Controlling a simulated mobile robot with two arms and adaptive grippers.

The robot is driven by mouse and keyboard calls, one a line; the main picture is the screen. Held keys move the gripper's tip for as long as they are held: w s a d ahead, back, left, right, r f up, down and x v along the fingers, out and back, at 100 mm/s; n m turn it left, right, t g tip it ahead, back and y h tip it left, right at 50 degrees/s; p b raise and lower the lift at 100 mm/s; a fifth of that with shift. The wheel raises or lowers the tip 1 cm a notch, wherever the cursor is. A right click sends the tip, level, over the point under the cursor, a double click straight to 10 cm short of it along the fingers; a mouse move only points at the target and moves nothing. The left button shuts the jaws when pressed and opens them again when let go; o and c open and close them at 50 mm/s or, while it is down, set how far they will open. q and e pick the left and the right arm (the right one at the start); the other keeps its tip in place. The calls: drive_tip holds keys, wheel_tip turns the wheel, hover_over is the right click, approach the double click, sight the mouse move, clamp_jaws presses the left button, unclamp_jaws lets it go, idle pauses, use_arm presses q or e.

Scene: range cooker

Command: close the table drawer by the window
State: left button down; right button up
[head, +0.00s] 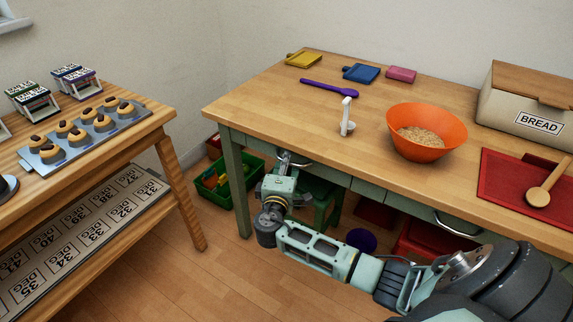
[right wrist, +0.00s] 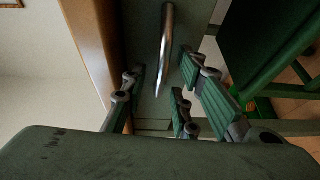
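The wooden-topped table (head: 330,105) has a green-grey frame with drawers under its front edge. The left drawer (head: 330,172), on the window side, has a metal bar handle (head: 298,161). My right gripper (head: 284,168) is at this handle and hides part of the drawer front. In the right wrist view the handle (right wrist: 166,45) lies between the spread fingers of my right gripper (right wrist: 163,75), with gaps on both sides; they look open and not clamped on it. How far the drawer stands out is hard to tell. My left gripper is out of view.
A second drawer handle (head: 455,224) is further right. Under the table are a green crate (head: 228,200), a green stool (head: 322,200) and a red box (head: 425,243). A wooden rack (head: 165,118) stands left, with a floor gap between. An orange bowl (head: 428,150) sits on the table.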

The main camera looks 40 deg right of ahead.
drive_tip(key=shift+s+a, duration=0.1)
drive_tip(key=shift+a, duration=0.05)
drive_tip(key=v, duration=1.1)
drive_tip(key=shift+s+a, duration=0.2)
drive_tip(key=shift+s, duration=0.1)
